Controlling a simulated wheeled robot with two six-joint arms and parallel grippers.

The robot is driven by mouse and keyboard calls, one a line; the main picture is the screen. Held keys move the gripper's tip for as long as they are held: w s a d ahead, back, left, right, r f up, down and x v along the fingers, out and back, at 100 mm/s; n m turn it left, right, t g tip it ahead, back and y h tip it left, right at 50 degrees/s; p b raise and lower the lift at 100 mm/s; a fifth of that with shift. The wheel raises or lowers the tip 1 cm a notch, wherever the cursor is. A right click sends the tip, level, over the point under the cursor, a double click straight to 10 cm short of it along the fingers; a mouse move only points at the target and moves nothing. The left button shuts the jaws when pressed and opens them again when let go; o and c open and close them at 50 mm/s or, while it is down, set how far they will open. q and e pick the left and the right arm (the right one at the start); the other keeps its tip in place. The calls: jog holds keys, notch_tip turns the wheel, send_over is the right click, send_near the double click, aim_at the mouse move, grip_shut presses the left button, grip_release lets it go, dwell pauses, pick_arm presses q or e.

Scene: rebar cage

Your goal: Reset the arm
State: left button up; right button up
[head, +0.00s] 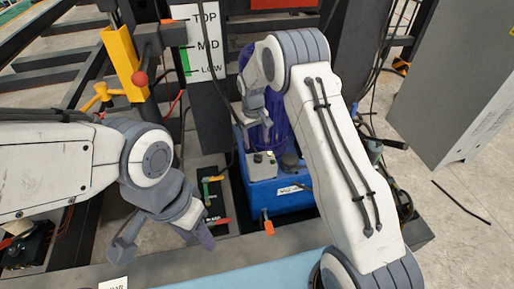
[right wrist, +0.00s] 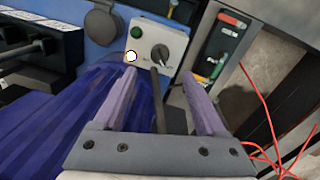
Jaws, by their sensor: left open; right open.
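My left gripper (head: 162,240) is in the lower left of the head view. Its fingers are spread and nothing is between them. My right arm (head: 335,150) reaches up and back over the blue unit (head: 280,192). My right gripper (head: 258,130) is above that unit and partly hidden by its own wrist. In the right wrist view its fingers (right wrist: 160,90) are apart. A dark rod shows between them, and I cannot tell its depth. Beyond the fingertips is a grey control box (right wrist: 157,50) with a green button, a white button and a black knob.
A TOP/MID/LOW sign (head: 200,45) and a yellow post (head: 124,62) stand at the back left. A grey cabinet (head: 460,80) stands at the right. Thin red wires (right wrist: 265,125) hang right of my right gripper. A light-blue surface (head: 250,278) lies at the front.

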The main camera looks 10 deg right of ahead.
jog(key=shift+a+r, duration=0.1)
jog(key=shift+r, duration=0.9)
jog(key=s+a+r+n, duration=0.2)
jog(key=s+a+r, duration=0.9)
jog(key=s+r, duration=0.3)
jog(key=s+d+r+n+y, duration=0.1)
jog(key=s+r+n+y, duration=0.15)
jog(key=s, duration=2.25)
notch_tip(320, 180, up, 13)
jog(key=w+p, duration=0.1)
jog(key=p, duration=1.2)
jog(key=shift+f+h, duration=0.2)
jog(key=shift+h, duration=0.15)
